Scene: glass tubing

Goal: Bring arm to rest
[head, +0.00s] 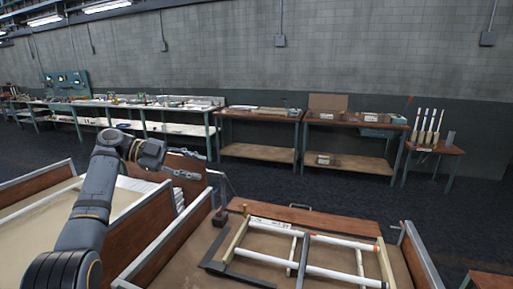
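Nothing shows between the fingers. My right arm and gripper are not in view.
A wooden frame with white glass tubes (335,243) lies in the near right bay. A brown wooden divider (160,232) stands between the bays, below my arm. Workbenches (258,151) line the far wall, with a rack of upright tubes (427,136) at right. Dark floor between is clear.

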